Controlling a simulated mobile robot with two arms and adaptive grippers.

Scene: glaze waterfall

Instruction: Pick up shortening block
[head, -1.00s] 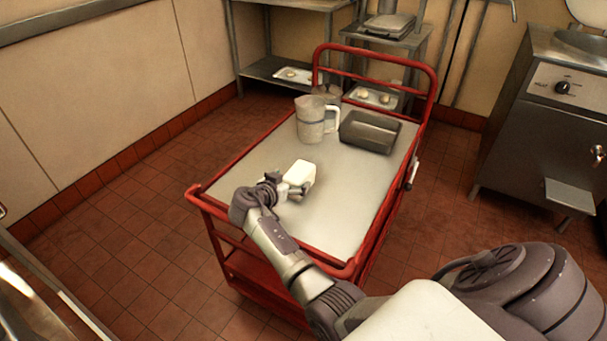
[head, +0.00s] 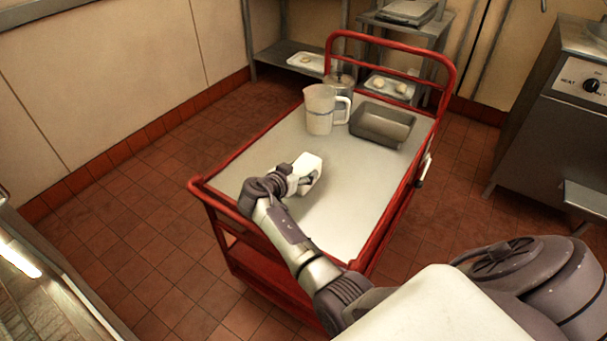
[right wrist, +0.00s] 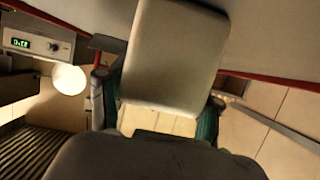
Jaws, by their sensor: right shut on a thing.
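The shortening block (head: 309,165), a white block, is at my right gripper (head: 296,183) over the near left half of the red cart's grey top (head: 345,205). In the right wrist view the block (right wrist: 172,55) fills the upper middle, between the two fingers of the gripper (right wrist: 157,110). The gripper is shut on it. The head view shows the block tilted; I cannot tell whether it still touches the cart top. My left gripper is not in view.
A measuring jug (head: 319,112), a metal canister (head: 341,88) and a dark loaf pan (head: 383,123) stand at the cart's far end. The cart's red handle (head: 393,51) rises behind them. A steel appliance (head: 550,120) stands to the right. The cart top's right side is clear.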

